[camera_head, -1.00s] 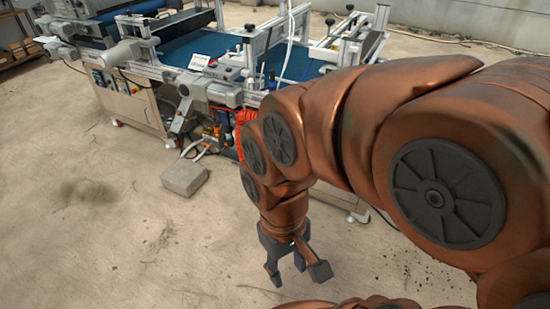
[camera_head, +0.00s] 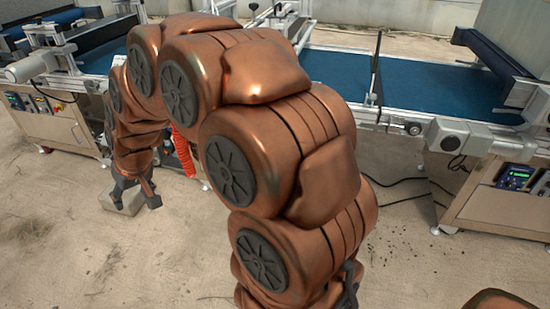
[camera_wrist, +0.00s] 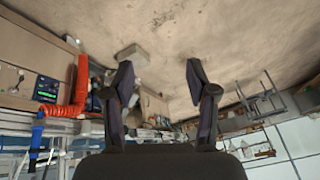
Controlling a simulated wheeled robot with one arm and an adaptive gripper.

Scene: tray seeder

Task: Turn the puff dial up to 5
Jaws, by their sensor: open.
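I cannot make out the puff dial in either view. A control panel with a lit green display (camera_head: 515,177) is on the machine's right cabinet. Another panel with several small controls (camera_head: 38,102) is on the left cabinet. In the wrist view a dark panel with a green display (camera_wrist: 47,89) shows at the left, left of my gripper's fingers. My gripper (camera_head: 137,196) hangs low in front of the machine, by a grey block. In the wrist view its two fingers (camera_wrist: 158,67) are apart with nothing between them.
The seeder's blue conveyor belt (camera_head: 430,82) runs across the back. A red coiled hose (camera_head: 184,152) hangs behind my arm, and it also shows in the wrist view (camera_wrist: 80,85). The grey block (camera_head: 122,203) lies on the floor. Bare concrete floor (camera_head: 440,275) is open at the front right.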

